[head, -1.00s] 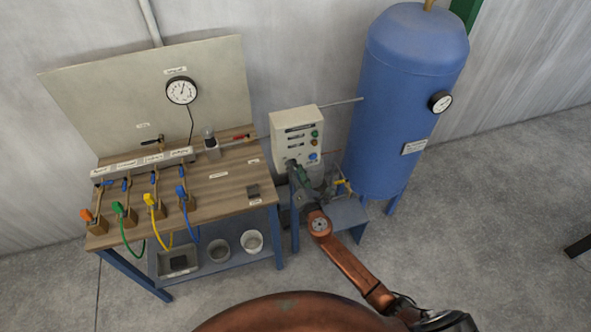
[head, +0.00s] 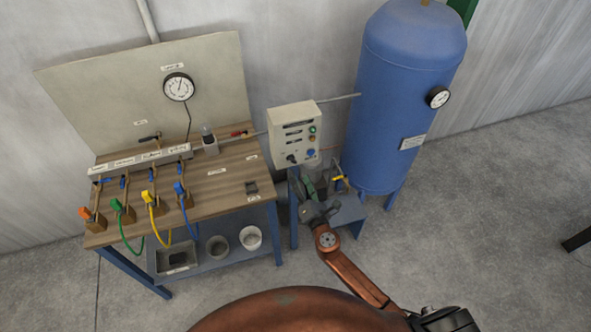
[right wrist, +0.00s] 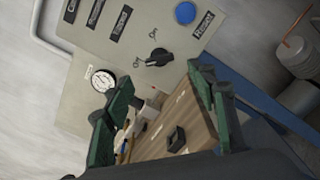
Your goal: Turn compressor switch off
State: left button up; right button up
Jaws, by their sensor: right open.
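The compressor control box (head: 293,131) is a pale panel left of the blue tank, with labels, buttons and a black rotary switch (head: 291,158) at its lower left. The right wrist view shows the switch (right wrist: 159,57) close up, with its pointer oblique between two small marks. My right gripper (head: 316,188) is just below the box, apart from the switch. In the right wrist view its green fingers (right wrist: 160,95) are spread wide with nothing between them. My left gripper is not in view.
A blue tank (head: 412,90) stands right of the box. A wooden workbench (head: 222,192) with coloured valves and hoses is on the left. A blue stand (head: 345,211) with a yellow-handled valve (head: 340,178) lies beneath the box. Floor at right is mostly clear.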

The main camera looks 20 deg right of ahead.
jog(key=s, duration=0.5)
jog(key=shift+d, duration=0.1)
dwell(0.3)
